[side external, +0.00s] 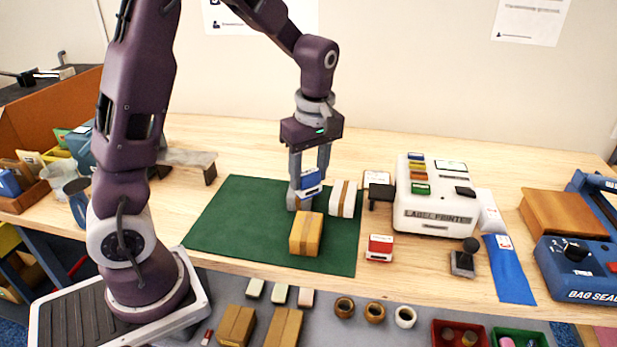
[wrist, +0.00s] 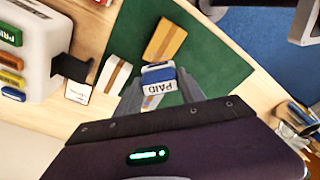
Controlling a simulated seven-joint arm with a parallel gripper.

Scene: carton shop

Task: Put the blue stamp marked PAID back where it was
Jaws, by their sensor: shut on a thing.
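My gripper (side external: 309,183) is shut on the blue stamp (side external: 311,188), which has a white label band, and holds it over the green mat (side external: 230,222). In the wrist view the stamp (wrist: 158,78) sits between my fingertips (wrist: 160,92), and its white band reads PAID. A brown taped carton (side external: 306,234) is just in front of it, and a white taped carton (side external: 343,199) stands to its right. From these views I cannot tell whether the stamp touches anything below. No place marked for the stamp is clear to me.
A red-labelled stamp (side external: 379,248) and a black-knobbed stamp (side external: 463,258) stand on the table right of the mat. The white label printer (side external: 436,205) has a black bracket (side external: 381,193) at its left. The mat's left part is clear. A bag sealer (side external: 580,268) stands far right.

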